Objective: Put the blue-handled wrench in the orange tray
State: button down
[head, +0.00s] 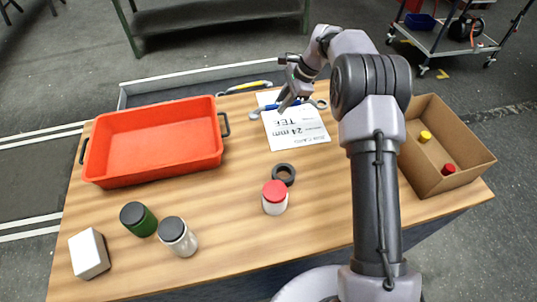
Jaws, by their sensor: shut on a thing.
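The blue-handled wrench (270,108) lies across the top of a white printed sheet at the far side of the table, with one silver end to the left and the other to the right. My gripper (288,104) is down at the wrench and shut on its blue handle; the fingers hide part of the handle. I cannot tell whether the wrench is lifted off the sheet. The orange tray (150,179) stands at the left of the table, to the left of my gripper, and looks empty.
A yellow-handled tool (250,86) lies behind the wrench. A black ring (284,174) and a red-lidded jar (275,198) are mid-table. A green jar (139,220), a clear jar (178,237) and a white box (89,254) stand front left. A cardboard box (466,150) is at right.

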notch_tip(320, 180, up, 2)
jog(key=b, duration=0.4)
send_over(275, 158)
jog(key=d, duration=0.2)
jog(key=f+b, duration=0.1)
jog(key=f, duration=0.2)
jog(key=f+b, duration=0.1)
jog(key=f, duration=0.2)
jog(key=f+b, duration=0.1)
jog(key=f, duration=0.2)
jog(key=shift+s+d+f, duration=0.15)
jog(key=shift+s, duration=0.15)
jog(key=shift+f, duration=0.2)
jog(key=c, duration=1.6)
grip_release()
